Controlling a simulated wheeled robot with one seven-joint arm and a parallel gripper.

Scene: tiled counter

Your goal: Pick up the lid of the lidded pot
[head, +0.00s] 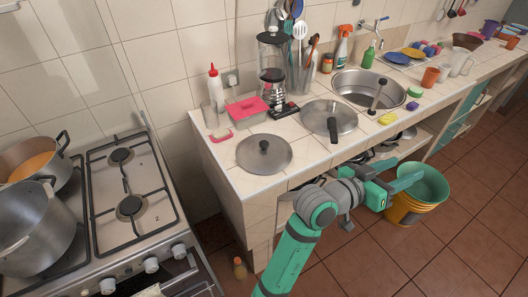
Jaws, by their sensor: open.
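A round steel lid (264,154) with a dark knob lies on the near left part of the counter; I cannot tell whether a pot is under it. To its right is a round steel pan or lid (322,114) with a black handle pointing towards the counter's front edge. On the stove, a large steel pot (30,222) and a pot with orange contents (30,160) stand without lids. My gripper (402,188) is open and empty, in front of the counter and to the right of both round lids, pointing right.
A sink (368,88) with a plunger-like tool (377,97) lies farther right. A yellow sponge (388,119) is near the front edge. A bucket (405,214) stands beyond my gripper.

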